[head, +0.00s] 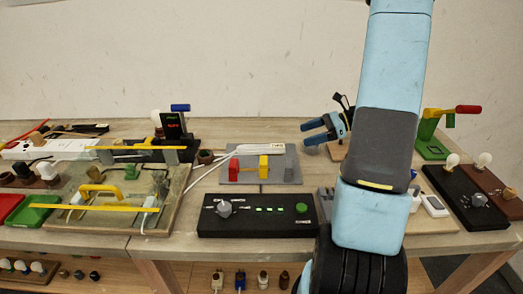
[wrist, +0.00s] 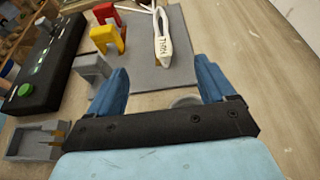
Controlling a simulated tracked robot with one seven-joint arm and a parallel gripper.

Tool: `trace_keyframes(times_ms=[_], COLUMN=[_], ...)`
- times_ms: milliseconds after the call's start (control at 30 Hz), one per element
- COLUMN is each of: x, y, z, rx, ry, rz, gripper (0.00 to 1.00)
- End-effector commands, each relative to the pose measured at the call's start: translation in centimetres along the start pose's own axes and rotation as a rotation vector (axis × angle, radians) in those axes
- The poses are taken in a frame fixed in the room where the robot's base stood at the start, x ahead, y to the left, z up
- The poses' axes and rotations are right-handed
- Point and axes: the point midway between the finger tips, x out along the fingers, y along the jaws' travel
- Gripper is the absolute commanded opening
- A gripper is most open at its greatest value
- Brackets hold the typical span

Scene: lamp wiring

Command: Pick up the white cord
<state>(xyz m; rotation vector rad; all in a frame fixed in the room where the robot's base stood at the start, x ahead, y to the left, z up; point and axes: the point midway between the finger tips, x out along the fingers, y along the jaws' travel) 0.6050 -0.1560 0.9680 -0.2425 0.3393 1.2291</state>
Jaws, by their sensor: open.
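The white cord (head: 250,149) lies across the back of a grey board (head: 289,168) in the head view, and its thin line runs down to the left toward the table front. Its flat white end piece, with dark lettering, shows in the wrist view (wrist: 163,48), beyond my fingertips. My gripper (head: 305,133) is open, to the right of the board in the head view, its blue fingers pointing left. In the wrist view the gap between my fingers (wrist: 160,64) is empty, with the cord's end ahead of it. I cannot tell its exact height above the table.
A red block (head: 233,168) and a yellow arch (head: 264,166) stand on the grey board near the cord. A black control box (head: 258,216) sits in front. A crowded wiring board (head: 120,215) fills the left. Bare table (wrist: 245,50) lies right of the board in the wrist view.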

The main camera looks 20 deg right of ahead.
Motion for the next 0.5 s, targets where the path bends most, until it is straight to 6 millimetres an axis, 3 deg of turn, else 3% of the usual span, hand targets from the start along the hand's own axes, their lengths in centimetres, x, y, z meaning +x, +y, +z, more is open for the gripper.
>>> trace_keyframes(times_ms=[300,500], x=[5.5,7.4], y=[0.1,0.1], z=[0.0,0.0], rx=[0.000,-0.002], ry=[0.001,0.001], rz=[0.006,0.003], gripper=[0.83,0.83])
